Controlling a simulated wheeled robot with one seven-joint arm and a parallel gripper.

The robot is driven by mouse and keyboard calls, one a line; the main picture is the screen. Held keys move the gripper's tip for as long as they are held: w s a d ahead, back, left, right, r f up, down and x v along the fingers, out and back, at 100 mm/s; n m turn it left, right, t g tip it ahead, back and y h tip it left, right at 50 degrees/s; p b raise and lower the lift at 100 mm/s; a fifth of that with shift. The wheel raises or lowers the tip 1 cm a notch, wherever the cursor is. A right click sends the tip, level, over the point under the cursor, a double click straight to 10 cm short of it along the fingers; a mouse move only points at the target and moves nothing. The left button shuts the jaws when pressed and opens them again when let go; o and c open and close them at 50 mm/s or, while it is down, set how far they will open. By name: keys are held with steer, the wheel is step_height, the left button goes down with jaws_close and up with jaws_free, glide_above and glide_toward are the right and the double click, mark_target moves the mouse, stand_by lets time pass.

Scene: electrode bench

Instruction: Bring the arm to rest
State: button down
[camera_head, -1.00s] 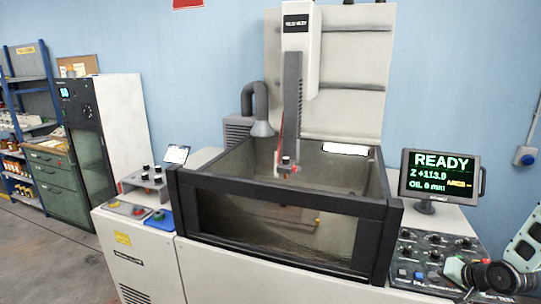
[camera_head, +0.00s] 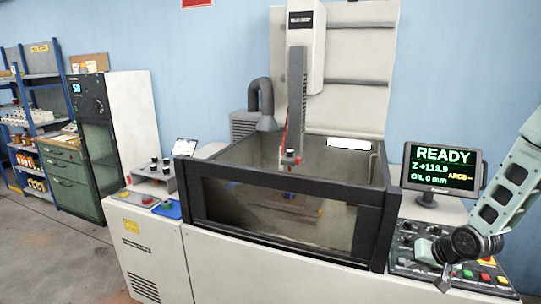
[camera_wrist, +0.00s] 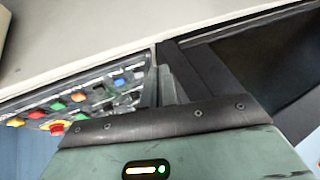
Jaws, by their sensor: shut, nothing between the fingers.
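My gripper (camera_head: 443,277) is at the lower right in the head view, at the end of my pale green arm. It hangs over the control panel (camera_head: 408,262), beside the right end of the machine's tank (camera_head: 290,170). In the wrist view my gripper (camera_wrist: 165,85) shows its fingers close together, with nothing held. The panel with coloured buttons (camera_wrist: 85,105) lies to the left there, and the tank's dark frame lies to the right. Whether the fingertips touch anything cannot be told.
A monitor (camera_head: 441,168) reading READY stands behind my arm. The machine's vertical head (camera_head: 300,90) hangs over the tank. A tray with small parts (camera_head: 150,205) is left of the tank. A green cabinet (camera_head: 68,180) and shelves stand far left, with open floor before them.

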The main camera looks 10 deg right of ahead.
steer(key=s+a+r+n+g+b, duration=0.2)
steer(key=a+n, duration=0.1)
steer(key=a, duration=0.8)
steer(key=s+a+r+n+g+b, duration=0.1)
steer(key=s+a+r+n+b, duration=0.15)
steer(key=a, duration=0.75)
steer(key=s+a+r+n+g+b, duration=0.2)
steer(key=s+a+n, duration=0.1)
steer(key=s+a, duration=0.4)
steer(key=s+a+r+n+g+b, duration=0.1)
steer(key=s+a, duration=0.6)
steer(key=s, duration=0.7)
steer(key=n+g+b, duration=0.1)
steer(key=n+b, duration=0.1)
steer(key=n, duration=0.1)
steer(key=shift+r, duration=0.35)
